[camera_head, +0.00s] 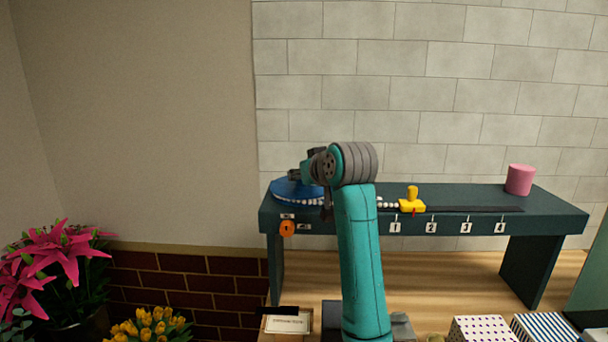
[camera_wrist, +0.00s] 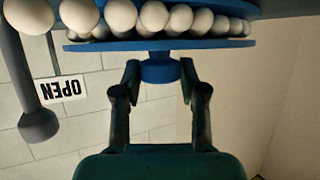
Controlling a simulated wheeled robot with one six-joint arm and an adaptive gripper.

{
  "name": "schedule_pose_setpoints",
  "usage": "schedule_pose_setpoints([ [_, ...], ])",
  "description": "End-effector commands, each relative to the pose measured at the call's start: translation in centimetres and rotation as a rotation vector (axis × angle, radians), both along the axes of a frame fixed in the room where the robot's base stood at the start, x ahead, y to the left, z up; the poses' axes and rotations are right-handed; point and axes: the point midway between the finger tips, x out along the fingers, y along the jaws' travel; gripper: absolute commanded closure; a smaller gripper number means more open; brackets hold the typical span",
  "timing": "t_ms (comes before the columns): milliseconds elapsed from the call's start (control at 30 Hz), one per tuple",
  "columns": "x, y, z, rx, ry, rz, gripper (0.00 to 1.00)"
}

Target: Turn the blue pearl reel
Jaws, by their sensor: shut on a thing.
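The blue pearl reel (camera_head: 284,190) lies on the left end of the dark green bench, with white pearls along its front edge. In the wrist view its blue discs (camera_wrist: 225,43) hold a row of white pearls (camera_wrist: 155,17) between them. A blue knob (camera_wrist: 160,70) projects from the reel. My gripper (camera_wrist: 160,68) has its two fingers on either side of this knob and is shut on it. In the head view my arm covers part of the reel and the pearl strand; the fingertips are hard to make out there.
The pearl strand (camera_head: 387,205) runs right to a yellow slider (camera_head: 412,204) on a dark track. Number tags line the bench front (camera_head: 560,222). An orange round piece (camera_head: 287,228) is below the reel. A pink cylinder (camera_head: 519,179) stands far right. An OPEN sign (camera_wrist: 62,89) appears upside down.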

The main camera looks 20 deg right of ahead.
Motion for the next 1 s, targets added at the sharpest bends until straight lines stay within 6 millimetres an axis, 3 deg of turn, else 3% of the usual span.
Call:
schedule_pose_setpoints([
  [500, 0.01, 0.44, 0.00, -0.001, 0.000, -0.287, 1.00],
  [1000, 0.01, 0.40, -0.03, -0.001, 0.001, -0.328, 1.00],
])
